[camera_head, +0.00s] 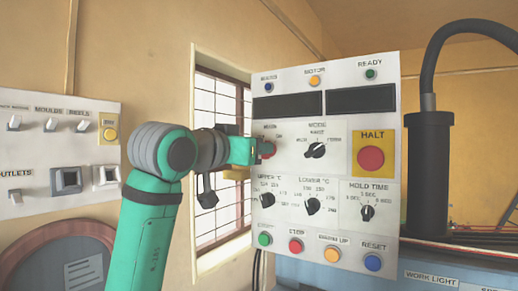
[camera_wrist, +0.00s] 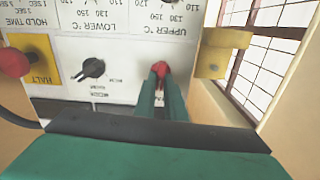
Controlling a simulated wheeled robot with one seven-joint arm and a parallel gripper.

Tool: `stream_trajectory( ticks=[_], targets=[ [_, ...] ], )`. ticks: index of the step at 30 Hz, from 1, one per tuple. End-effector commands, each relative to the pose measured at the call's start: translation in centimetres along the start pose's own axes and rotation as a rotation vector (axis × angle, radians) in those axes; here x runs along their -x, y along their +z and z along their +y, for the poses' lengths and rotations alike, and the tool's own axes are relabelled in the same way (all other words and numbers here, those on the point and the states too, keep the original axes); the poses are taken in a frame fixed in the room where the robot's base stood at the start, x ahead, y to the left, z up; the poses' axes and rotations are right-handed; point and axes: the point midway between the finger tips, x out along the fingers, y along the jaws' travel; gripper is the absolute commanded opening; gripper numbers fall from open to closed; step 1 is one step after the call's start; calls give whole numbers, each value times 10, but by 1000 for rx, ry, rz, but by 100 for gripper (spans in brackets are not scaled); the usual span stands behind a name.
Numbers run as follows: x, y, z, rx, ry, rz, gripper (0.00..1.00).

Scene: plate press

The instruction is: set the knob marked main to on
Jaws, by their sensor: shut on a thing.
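The main knob is red (camera_head: 267,149) and sits at the upper left of the white control panel (camera_head: 290,175). My gripper (camera_head: 257,151) reaches it from the left and covers much of it and its label. In the wrist view, which shows the panel upside down, the red knob (camera_wrist: 160,67) shows between the tips of my two green fingers (camera_wrist: 160,84). The fingers are shut on it. Which position the knob points to is hidden by the fingers.
A black mode knob (camera_head: 316,150) is just right of the main knob, then the red HALT button (camera_head: 371,159) on yellow. A yellow block (camera_wrist: 212,55) juts out at the panel's side near my gripper. Temperature knobs (camera_head: 312,205) lie below. A barred window (camera_head: 222,120) is behind.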

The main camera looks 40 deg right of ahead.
Motion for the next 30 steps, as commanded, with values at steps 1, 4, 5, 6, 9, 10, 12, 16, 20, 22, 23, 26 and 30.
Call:
stream_trajectory(
  ticks=[1,4,5,6,9,10,12,16,20,22,23,26,30],
  targets=[
    [0,1,-1,-43,-2,-2,0],
    [0,1,0,-136,-2,-3,0],
    [0,1,0,-164,-2,-3,0],
    [0,1,0,-199,-1,-2,0],
    [-1,1,1,-280,0,-2,0],
    [-1,1,2,-304,0,-2,0],
    [-1,1,2,-354,0,-2,0],
    [-1,1,2,-432,-1,-3,0],
    [-1,2,2,-490,-1,-3,0],
    [0,2,2,-512,-1,-3,0],
    [0,2,2,-521,-1,-3,0],
    [0,2,2,-540,-1,-3,0],
    [0,2,2,-554,-1,-2,0]
  ],
)
